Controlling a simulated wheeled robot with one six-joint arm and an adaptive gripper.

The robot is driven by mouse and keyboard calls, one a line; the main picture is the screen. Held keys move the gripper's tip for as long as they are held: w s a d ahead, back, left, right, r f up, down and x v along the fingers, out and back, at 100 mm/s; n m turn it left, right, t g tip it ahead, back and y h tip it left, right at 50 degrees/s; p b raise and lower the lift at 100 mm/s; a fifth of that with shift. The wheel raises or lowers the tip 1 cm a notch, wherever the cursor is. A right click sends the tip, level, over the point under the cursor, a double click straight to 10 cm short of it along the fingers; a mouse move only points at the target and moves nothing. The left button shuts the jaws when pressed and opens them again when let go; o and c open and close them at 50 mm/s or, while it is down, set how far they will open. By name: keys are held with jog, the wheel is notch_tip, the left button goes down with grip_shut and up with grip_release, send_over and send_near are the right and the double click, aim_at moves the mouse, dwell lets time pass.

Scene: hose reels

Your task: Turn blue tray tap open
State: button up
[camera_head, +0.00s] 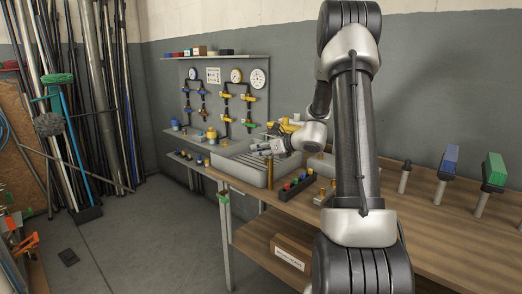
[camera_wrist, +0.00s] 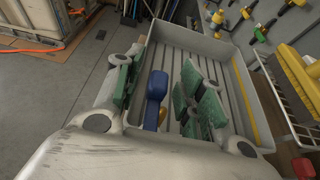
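The blue tap handle (camera_wrist: 156,88) shows in the wrist view, at the near end of the grey slatted tray (camera_wrist: 238,75). A bit of brass (camera_wrist: 162,117) shows just beside it, and the rest of the tap is hidden. My gripper (camera_wrist: 160,88) is open, with one green-padded finger on each side of the blue handle. Narrow gaps seem to show between the handle and both pads. In the head view my gripper (camera_head: 259,149) is over the grey tray (camera_head: 235,171) on the bench, and I cannot make out the blue handle there.
A yellow object (camera_wrist: 299,76) lies beside the tray at a white wire rack. A dark holder with coloured knobs (camera_head: 297,188) stands on the bench in front. Blue (camera_head: 450,158) and green (camera_head: 495,170) blocks stand at the right. A panel with gauges and valves (camera_head: 222,95) is behind.

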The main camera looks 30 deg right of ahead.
jog(key=shift+w+a+f, duration=0.1)
jog(key=shift+w, duration=0.15)
jog(key=shift+c, duration=0.3)
grip_shut()
